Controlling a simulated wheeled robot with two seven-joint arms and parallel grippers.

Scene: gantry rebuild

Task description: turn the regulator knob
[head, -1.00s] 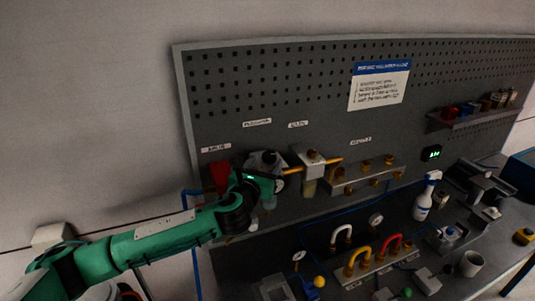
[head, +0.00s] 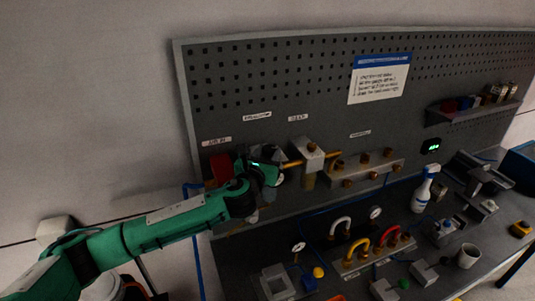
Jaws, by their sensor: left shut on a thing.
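The regulator (head: 267,154) is mounted on the pegboard panel, between a red valve handle (head: 220,166) and a grey block unit (head: 307,152) with a brass pipe. My left arm comes in from the left, and its green and black gripper (head: 272,172) is at the regulator, covering most of its front. The left gripper is shut on the regulator knob, which is largely hidden behind the gripper and wrist. A small gauge face shows just right of the gripper. My right gripper does not show.
A brass-fitted manifold (head: 366,168) sits right of the grey block. A shelf (head: 472,109) with small parts is at upper right. Bare wall lies left.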

